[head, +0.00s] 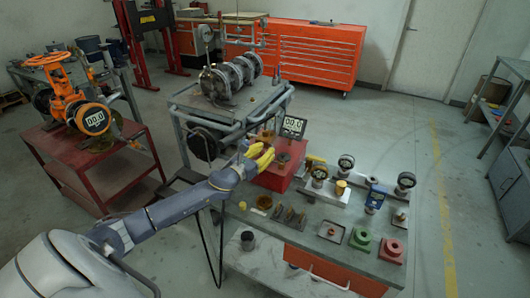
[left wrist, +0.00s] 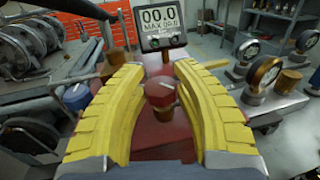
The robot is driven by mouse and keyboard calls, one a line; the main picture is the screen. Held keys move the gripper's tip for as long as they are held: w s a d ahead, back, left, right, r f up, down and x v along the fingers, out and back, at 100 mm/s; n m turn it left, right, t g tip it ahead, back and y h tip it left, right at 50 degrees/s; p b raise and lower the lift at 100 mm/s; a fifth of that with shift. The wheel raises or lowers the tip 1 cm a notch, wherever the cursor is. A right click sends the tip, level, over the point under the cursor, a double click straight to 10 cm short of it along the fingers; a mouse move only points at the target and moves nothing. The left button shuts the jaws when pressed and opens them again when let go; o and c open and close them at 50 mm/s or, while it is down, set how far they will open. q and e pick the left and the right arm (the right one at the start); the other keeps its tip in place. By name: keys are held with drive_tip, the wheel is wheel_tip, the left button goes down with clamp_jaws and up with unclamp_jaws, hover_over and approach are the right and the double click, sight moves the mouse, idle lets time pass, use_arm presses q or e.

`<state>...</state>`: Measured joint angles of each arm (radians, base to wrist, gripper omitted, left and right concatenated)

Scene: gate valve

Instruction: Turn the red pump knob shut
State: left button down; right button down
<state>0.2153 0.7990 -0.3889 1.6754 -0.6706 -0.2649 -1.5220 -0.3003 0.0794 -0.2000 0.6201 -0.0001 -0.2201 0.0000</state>
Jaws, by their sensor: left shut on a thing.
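The red pump knob (left wrist: 160,93) has a pale mark on its top and stands on a red pump box (left wrist: 165,148). It lies between the two yellow fingers of my left gripper (left wrist: 159,72) in the left wrist view. The gripper is shut on the knob, one finger on each side. In the head view my left gripper (head: 260,156) reaches in from the left over the red box (head: 277,182), and its fingers hide much of the box top. A display (head: 293,126) stands behind the box; in the left wrist view this display (left wrist: 161,18) reads 00.0. My right gripper is not in view.
The bench (head: 305,222) holds gauges (head: 346,162), a green fitting (head: 362,238) and a red fitting (head: 392,250) right of the pump box. A metal frame with a valve body (head: 229,80) stands behind. A red table (head: 75,157) with an orange valve stands left.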

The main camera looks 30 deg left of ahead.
use_arm(q)
drive_tip(key=shift+d, duration=0.1)
drive_tip(key=c, duration=1)
unclamp_jaws()
drive_tip(key=s+a, duration=0.1)
drive_tip(key=s, duration=1.1)
drive_tip(key=shift+a, duration=0.25)
